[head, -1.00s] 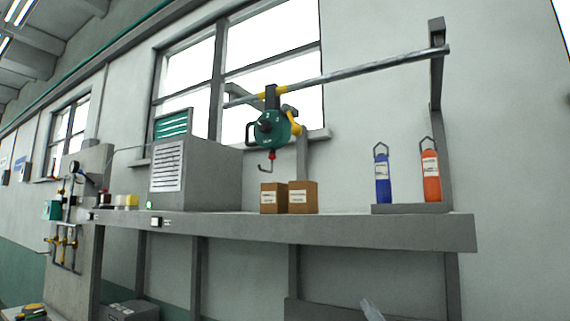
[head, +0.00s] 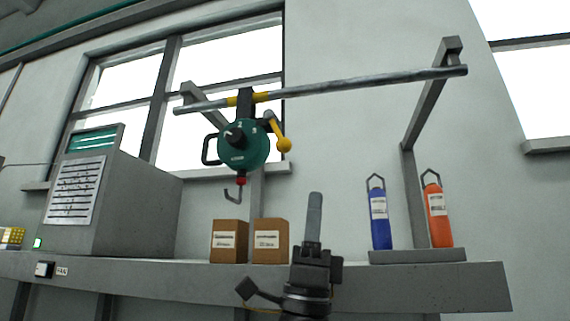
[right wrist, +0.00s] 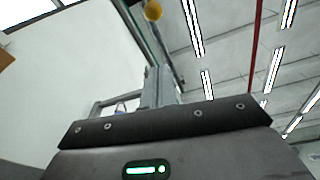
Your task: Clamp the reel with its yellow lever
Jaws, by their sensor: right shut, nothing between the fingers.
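The green reel (head: 243,145) hangs under a grey rail (head: 360,84) that has yellow bands near the reel. A black handle is on its left side and a hook (head: 233,194) hangs below it. Its yellow lever (head: 279,133) slants down to the right and ends in a round knob. The knob also shows at the top of the right wrist view (right wrist: 153,10). My right gripper (head: 314,205) points up, shut and empty, below and to the right of the lever and apart from it. My left gripper is not in view.
Two brown boxes (head: 250,241) stand on the shelf (head: 400,278) below the reel. A blue bottle (head: 380,215) and an orange bottle (head: 437,215) stand to the right. A grey cabinet (head: 140,210) is at left. The space between gripper and lever looks clear.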

